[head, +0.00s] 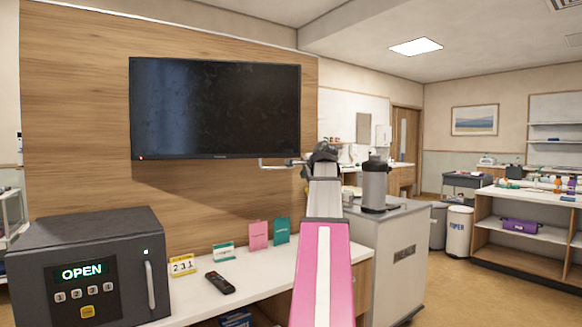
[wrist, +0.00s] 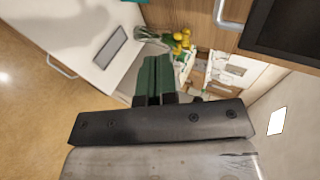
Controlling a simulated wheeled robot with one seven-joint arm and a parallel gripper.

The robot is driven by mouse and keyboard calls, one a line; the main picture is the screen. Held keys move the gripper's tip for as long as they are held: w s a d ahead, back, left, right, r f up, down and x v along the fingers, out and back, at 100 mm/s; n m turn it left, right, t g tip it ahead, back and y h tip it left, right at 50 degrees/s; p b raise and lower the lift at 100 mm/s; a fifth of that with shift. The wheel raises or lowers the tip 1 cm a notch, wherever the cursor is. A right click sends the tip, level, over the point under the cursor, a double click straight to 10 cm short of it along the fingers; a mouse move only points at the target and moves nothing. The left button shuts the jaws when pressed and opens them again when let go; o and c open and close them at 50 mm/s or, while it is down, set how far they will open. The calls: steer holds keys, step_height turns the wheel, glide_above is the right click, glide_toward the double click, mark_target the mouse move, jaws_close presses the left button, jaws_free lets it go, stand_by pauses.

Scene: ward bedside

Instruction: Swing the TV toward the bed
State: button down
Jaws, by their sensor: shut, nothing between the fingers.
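The TV (head: 215,108) is a flat black screen in front of the wooden wall panel, facing the room. A thin metal bar handle (head: 272,165) sticks out below its lower right corner. My gripper (head: 325,152) is just right of that handle's end in the head view; its fingertips are hidden there behind my wrist. In the wrist view my gripper's dark green fingers (wrist: 153,78) are together and empty. The TV's dark corner (wrist: 290,32) shows at the upper right there, with the pale handle (wrist: 233,18) beside it, apart from my fingers. The bed is not in view.
A counter (head: 255,265) below the TV holds a dark safe (head: 90,270), a remote (head: 220,283), a yellow calendar (head: 183,265) and small cards. A flask (head: 375,185) stands on a grey cabinet (head: 385,260) at right. Open floor lies farther right.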

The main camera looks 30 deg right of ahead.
step_height(320, 180, up, 6)
steer(key=s+d+m, duration=0.1)
steer(key=shift+s+d+r+t, duration=0.15)
steer(key=shift+d+r+t, duration=0.05)
steer(key=shift+t, duration=0.2)
steer(key=w+r+x, duration=0.1)
steer(key=r+x, duration=0.1)
steer(key=x, duration=1.1)
steer(key=shift+w+d, duration=0.15)
steer(key=shift+d, duration=0.1)
steer(key=shift+f, duration=0.1)
